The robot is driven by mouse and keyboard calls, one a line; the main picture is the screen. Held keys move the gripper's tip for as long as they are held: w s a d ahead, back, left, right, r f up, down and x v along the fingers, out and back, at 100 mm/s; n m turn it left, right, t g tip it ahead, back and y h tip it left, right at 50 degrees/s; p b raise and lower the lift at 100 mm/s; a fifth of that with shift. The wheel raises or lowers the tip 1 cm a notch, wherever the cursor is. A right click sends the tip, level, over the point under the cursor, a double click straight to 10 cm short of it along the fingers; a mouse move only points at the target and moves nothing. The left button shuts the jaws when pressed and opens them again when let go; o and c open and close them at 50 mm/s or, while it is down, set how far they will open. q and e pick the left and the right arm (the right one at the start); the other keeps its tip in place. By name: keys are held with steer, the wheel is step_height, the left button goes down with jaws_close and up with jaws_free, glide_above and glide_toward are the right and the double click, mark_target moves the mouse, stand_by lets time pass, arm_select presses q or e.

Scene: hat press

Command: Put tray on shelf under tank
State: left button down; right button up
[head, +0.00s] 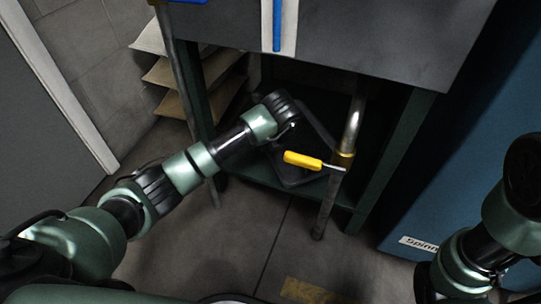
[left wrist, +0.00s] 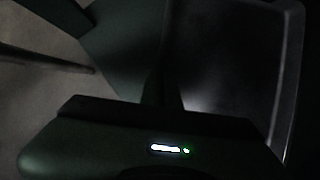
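The dark tray (head: 312,138) is under the grey tank (head: 370,35), inside the green frame. It appears to rest on or just above the dark green shelf (head: 340,194); the contact is too dark to tell. My left gripper (head: 282,112) reaches in at the tray's left side. Its fingers are hidden, so its grip cannot be told. In the left wrist view the tray's rim (left wrist: 291,85) shows at the right, beyond the dark gripper body along the bottom. My right arm is at the lower right of the head view; its gripper is out of view.
A yellow-handled lever (head: 303,160) and a metal pipe (head: 353,125) stand in front of the tray. Stacked brown boards (head: 175,75) are at the left. A blue cabinet (head: 435,150) stands at the right. The middle floor (head: 250,240) is clear.

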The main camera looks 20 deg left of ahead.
mark_target(266, 154)
arm_select(q)
step_height(266, 154, down, 4)
steer(key=b, duration=0.2)
steer(key=shift+f+b, duration=0.25)
steer(key=shift+b, duration=0.15)
steer(key=shift+r, duration=0.15)
steer(key=c, duration=1.7)
jaws_free()
